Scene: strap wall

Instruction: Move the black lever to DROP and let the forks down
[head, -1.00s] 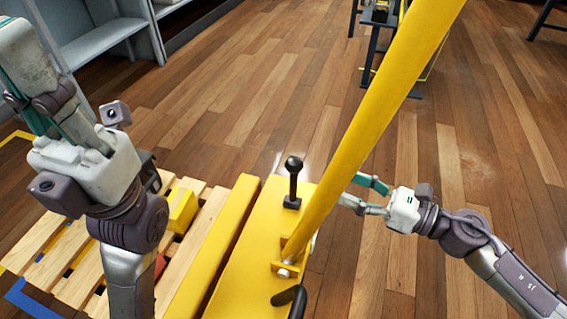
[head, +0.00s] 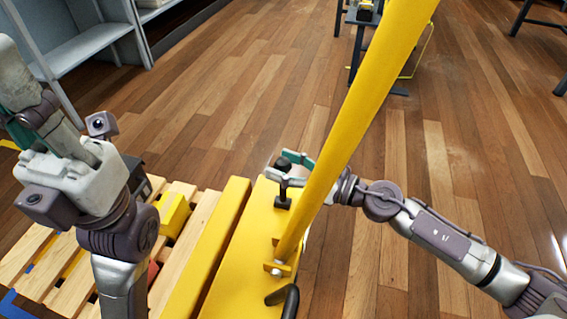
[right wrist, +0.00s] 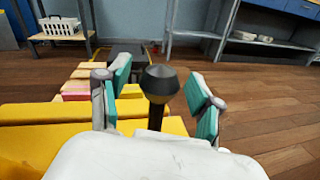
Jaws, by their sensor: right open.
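The black lever (head: 284,188), with a round knob on top, stands on the yellow pallet truck body (head: 240,270), beside the foot of the yellow handle bar (head: 340,140). My right gripper (head: 292,163) is open at the knob, partly hidden behind the bar. In the right wrist view the lever's knob (right wrist: 160,82) stands between the two teal-padded fingers, with a gap on each side. No DROP marking is readable. My left gripper (head: 25,130) is held at the left; its fingers are mostly hidden.
A wooden pallet (head: 205,212) lies left of the truck, bearing a yellow box (head: 174,214). The long handle bar slants up and right in front of my right arm. A grey shelf (head: 95,45) stands back left.

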